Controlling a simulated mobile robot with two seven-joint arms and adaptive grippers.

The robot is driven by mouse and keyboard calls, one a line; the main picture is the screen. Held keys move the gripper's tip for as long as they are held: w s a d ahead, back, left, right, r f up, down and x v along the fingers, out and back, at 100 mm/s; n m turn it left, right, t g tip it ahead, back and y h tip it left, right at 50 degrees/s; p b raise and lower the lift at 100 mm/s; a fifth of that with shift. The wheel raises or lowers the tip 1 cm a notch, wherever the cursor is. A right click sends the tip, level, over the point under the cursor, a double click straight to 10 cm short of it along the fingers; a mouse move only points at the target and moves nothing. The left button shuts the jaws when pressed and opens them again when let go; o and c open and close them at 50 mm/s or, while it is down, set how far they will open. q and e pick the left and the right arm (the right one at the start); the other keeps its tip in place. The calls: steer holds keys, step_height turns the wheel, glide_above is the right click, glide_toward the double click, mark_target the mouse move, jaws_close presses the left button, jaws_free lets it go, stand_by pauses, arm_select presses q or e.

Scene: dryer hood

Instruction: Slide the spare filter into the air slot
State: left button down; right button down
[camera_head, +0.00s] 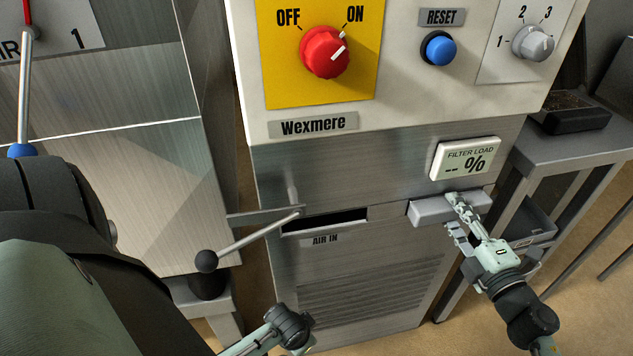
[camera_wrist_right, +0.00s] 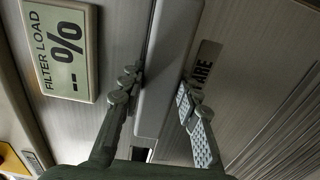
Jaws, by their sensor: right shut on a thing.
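The spare filter (camera_head: 425,209), a light grey bar, sticks out of the metal front below the FILTER LOAD display. My right gripper (camera_head: 462,218) is shut on it; in the right wrist view the filter (camera_wrist_right: 167,55) lies between the fingertips (camera_wrist_right: 155,98). A label partly hidden by a finger ends in "ARE". The air slot (camera_head: 325,221) is a dark, narrow opening left of the filter, above the AIR IN label (camera_head: 325,240). Part of my left arm shows at the bottom edge, cut off, so its jaw state is unclear.
A lever with a black ball knob (camera_head: 206,261) reaches across beside the air slot's left end. The FILTER LOAD display (camera_head: 465,158) reads "-- %". Above are a red dial (camera_head: 325,52), a blue reset button (camera_head: 438,49) and a grey selector. A metal side table (camera_head: 570,148) stands right.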

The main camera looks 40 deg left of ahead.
steer(key=shift+s+d, duration=0.1)
steer(key=shift+d, duration=0.05)
steer(key=v, duration=1)
steer(key=shift+s+d+p, duration=0.2)
steer(key=shift+d+p, duration=0.05)
steer(key=shift+p, duration=0.2)
stand_by(2.1)
steer(key=shift+s+d, duration=0.1)
steer(key=shift+d, duration=0.05)
stand_by(0.7)
steer(key=shift+v, duration=1.6)
steer(key=shift+d, duration=0.1)
